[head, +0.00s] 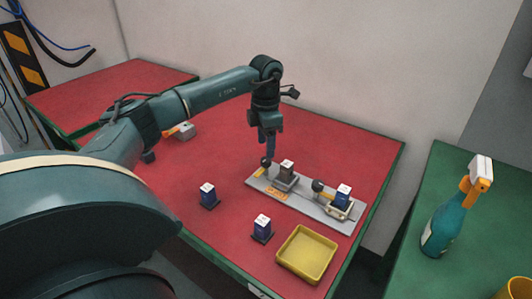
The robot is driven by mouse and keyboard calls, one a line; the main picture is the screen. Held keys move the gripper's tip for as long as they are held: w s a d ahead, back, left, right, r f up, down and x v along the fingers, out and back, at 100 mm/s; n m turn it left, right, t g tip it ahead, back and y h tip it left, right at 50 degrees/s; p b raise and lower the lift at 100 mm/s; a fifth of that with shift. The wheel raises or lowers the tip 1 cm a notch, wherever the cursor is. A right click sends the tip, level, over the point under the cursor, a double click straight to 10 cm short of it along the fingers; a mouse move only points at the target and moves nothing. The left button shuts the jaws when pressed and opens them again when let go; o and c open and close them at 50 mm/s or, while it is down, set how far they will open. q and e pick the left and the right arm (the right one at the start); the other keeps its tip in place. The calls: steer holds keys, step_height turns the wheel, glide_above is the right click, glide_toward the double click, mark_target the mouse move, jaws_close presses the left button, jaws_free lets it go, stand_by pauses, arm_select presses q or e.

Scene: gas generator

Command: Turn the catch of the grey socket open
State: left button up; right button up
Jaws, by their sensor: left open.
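A grey base plate (312,206) lies on the red table and carries two sockets. The left one, a grey socket (284,184), holds a brownish-grey block with a white top (287,168). A catch with a dark round knob (266,162) stands at its left side. My left gripper (267,152) points down right at this knob, its jaws open; whether they touch or straddle the knob is too small to tell. My right gripper is not in view.
A yellow tray (306,254) lies at the front edge. A bottle (440,228) stands on the green table at the right.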

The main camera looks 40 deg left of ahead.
mark_target(266, 159)
arm_select(q)
step_height(266, 159, up, 8)
steer(key=shift+r, duration=0.25)
stand_by(0.5)
